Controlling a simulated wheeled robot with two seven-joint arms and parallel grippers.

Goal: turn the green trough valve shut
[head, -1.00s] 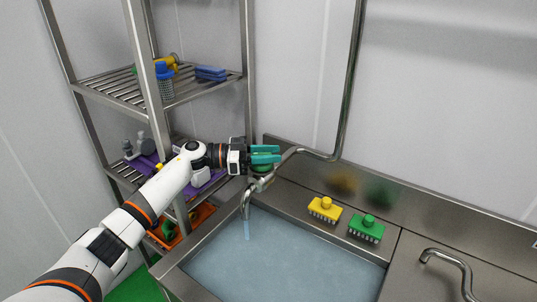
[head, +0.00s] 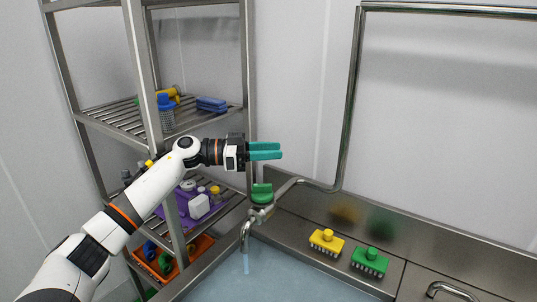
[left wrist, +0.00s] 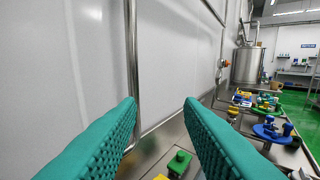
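The green trough valve (head: 261,193) sits on the pipe at the trough's back left corner, above the spout (head: 246,236). A thin stream of water (head: 246,263) shows below the spout. My left gripper (head: 280,151) is above the valve and apart from it, its teal fingers pointing right. In the left wrist view the two fingers (left wrist: 160,120) stand wide apart with nothing between them. The valve does not show in that view. My right gripper is not in view.
Water fills the trough (head: 300,280). A yellow brush (head: 326,242) and a green brush (head: 370,262) lie on its back ledge. A steel rack (head: 160,115) with cleaning items stands at left. A bent steel pipe (head: 348,120) runs up the wall.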

